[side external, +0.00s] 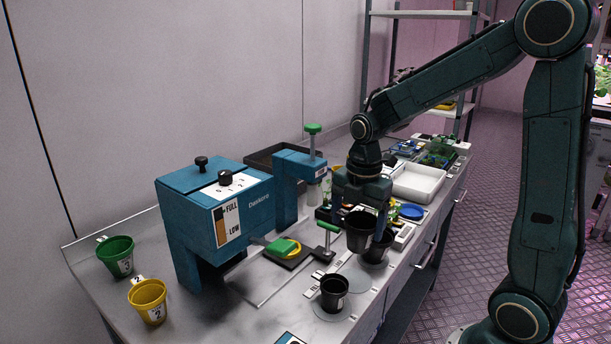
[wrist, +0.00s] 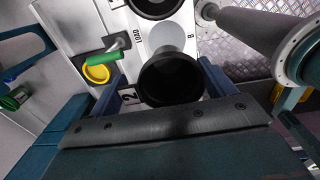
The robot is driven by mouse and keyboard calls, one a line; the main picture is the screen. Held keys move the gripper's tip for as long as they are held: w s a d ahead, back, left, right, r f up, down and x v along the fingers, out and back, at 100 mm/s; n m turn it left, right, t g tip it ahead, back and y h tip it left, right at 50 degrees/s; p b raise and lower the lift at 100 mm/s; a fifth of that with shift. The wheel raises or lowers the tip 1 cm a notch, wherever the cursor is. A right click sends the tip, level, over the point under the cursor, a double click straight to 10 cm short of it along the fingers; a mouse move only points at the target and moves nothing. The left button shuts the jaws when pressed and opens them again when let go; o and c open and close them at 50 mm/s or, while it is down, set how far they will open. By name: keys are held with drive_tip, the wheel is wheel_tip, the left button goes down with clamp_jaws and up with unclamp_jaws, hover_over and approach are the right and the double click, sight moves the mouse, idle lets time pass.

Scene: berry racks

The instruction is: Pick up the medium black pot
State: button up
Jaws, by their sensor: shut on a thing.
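My gripper (side external: 362,203) is shut on a black pot (side external: 359,234), which hangs upright below the jaws and looks raised off the bench. In the wrist view the pot (wrist: 171,82) sits between the two blue fingers (wrist: 160,76), its dark open mouth facing the camera. A second black pot (side external: 380,248) stands just behind and right of the held one, partly hidden by it. A third, smaller-looking black pot (side external: 334,295) stands in front on a round clear disc. One black pot (wrist: 157,4) shows at the top edge of the wrist view.
A blue machine (side external: 215,205) stands left, with a green-handled tool (side external: 328,227) and a yellow-green piece (side external: 283,249) between it and the pots. Green (side external: 116,256) and yellow (side external: 149,301) cups stand at far left. A white tray (side external: 418,196) lies behind, right of my gripper.

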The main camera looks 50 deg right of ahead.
wheel_tip(320, 180, up, 11)
drive_tip(key=shift+f, duration=0.2)
drive_tip(key=shift+r, duration=0.1)
idle(0.6)
wheel_tip(320, 180, up, 4)
drive_tip(key=r, duration=0.1)
drive_tip(key=w+a+m, duration=0.2)
drive_tip(key=w+m, duration=0.7)
drive_tip(key=w, duration=0.8)
wheel_tip(320, 180, down, 14)
drive_tip(key=shift+w+r, duration=0.15)
idle(0.3)
drive_tip(key=shift+d, duration=0.1)
drive_tip(key=shift+f, duration=4.15)
drive_tip(key=shift+f, duration=0.75)
drive_tip(key=o, duration=0.9)
drive_tip(key=shift+c, duration=0.2)
